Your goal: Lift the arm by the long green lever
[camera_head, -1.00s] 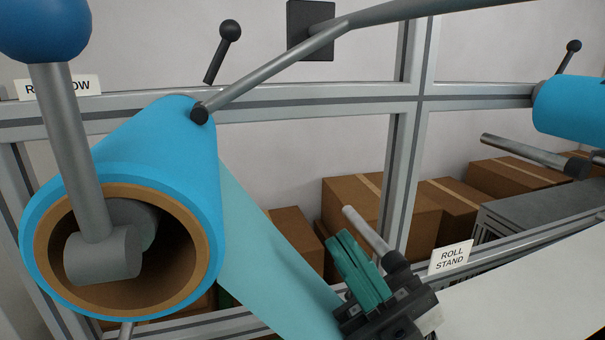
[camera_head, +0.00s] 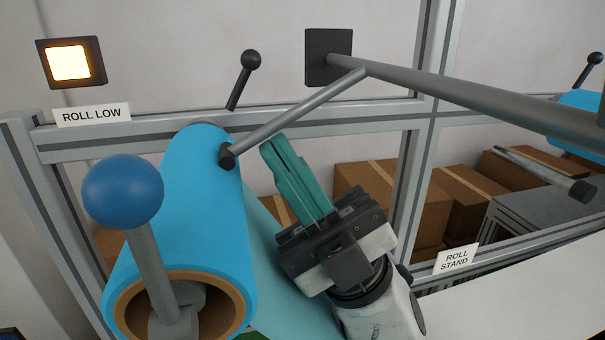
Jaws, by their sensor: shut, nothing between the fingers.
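No long green lever can be made out. A grey arm (camera_head: 300,112) angles down-left from a long grey bar (camera_head: 450,92) near a black block (camera_head: 329,57). Its dark tip (camera_head: 228,156) rests against or just in front of the blue roll (camera_head: 185,205); contact cannot be told. My gripper (camera_head: 275,146) has teal fingers, shut and empty, pointing up-left. It appears just right of the dark tip and below the grey arm, with a visible gap in the picture. A black ball-ended lever (camera_head: 243,80) stands above the roll.
A blue ball knob (camera_head: 123,191) on a grey stem stands at the front left. A lit lamp (camera_head: 70,63) is above the ROLL LOW sign (camera_head: 91,114). A frame post (camera_head: 421,150), cardboard boxes (camera_head: 400,200) and the ROLL STAND sign (camera_head: 456,258) lie right.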

